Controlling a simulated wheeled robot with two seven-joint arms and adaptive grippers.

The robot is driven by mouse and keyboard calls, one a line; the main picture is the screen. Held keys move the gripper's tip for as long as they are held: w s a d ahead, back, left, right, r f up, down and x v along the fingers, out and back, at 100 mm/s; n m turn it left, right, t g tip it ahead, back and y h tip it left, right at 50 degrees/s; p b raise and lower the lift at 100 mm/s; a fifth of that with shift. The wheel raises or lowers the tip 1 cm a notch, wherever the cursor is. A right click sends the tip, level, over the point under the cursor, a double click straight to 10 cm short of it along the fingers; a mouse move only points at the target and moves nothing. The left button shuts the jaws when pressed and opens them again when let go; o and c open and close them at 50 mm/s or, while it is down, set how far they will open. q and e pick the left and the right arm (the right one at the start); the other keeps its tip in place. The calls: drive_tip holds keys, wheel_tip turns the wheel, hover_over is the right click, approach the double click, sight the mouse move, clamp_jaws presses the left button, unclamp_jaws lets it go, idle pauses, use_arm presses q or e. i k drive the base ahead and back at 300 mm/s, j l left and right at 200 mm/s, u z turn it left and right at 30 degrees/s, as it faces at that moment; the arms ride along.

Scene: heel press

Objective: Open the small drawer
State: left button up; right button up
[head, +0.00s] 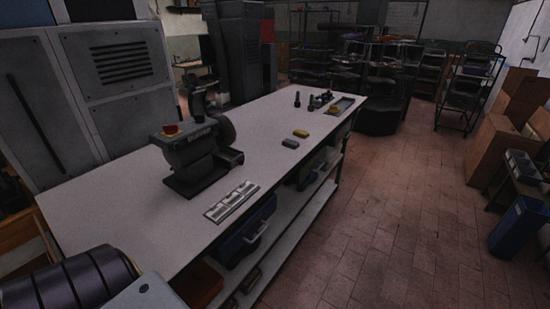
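A small dark blue drawer (240,241) hangs under the front edge of the long white-topped workbench (120,212). A pale bar handle (257,232) stands out from its front. The drawer looks shut, but the bench top hides its upper part and the dim light hides detail. Neither of my grippers is in the head view, and nothing is seen touching the handle.
A dark bench machine (193,157) with a red button and a light metal tray (231,202) stand on the bench above the drawer. Lower shelves (302,219) lie under the bench. The tiled floor (390,220) right of the bench is clear.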

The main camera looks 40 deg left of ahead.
sight(235, 159)
drive_tip(key=i+z, duration=0.3)
drive_tip(key=i, duration=0.5)
drive_tip(key=i+u, duration=0.2)
drive_tip(key=i, duration=0.2)
drive_tip(key=i+l+u, duration=0.2)
drive_tip(key=i, duration=0.2)
drive_tip(key=i+l+u, duration=0.1)
drive_tip(key=i+u, duration=0.15)
drive_tip(key=u, duration=0.2)
drive_tip(key=i+l+u, duration=0.2)
drive_tip(key=u, duration=0.25)
drive_tip(key=i+l+u, duration=0.25)
drive_tip(key=u, duration=0.2)
drive_tip(key=i+l+u, duration=0.1)
drive_tip(key=l+u, duration=0.35)
drive_tip(key=i+l+u, duration=0.1)
drive_tip(key=l+u, duration=0.6)
drive_tip(key=i+l, duration=0.15)
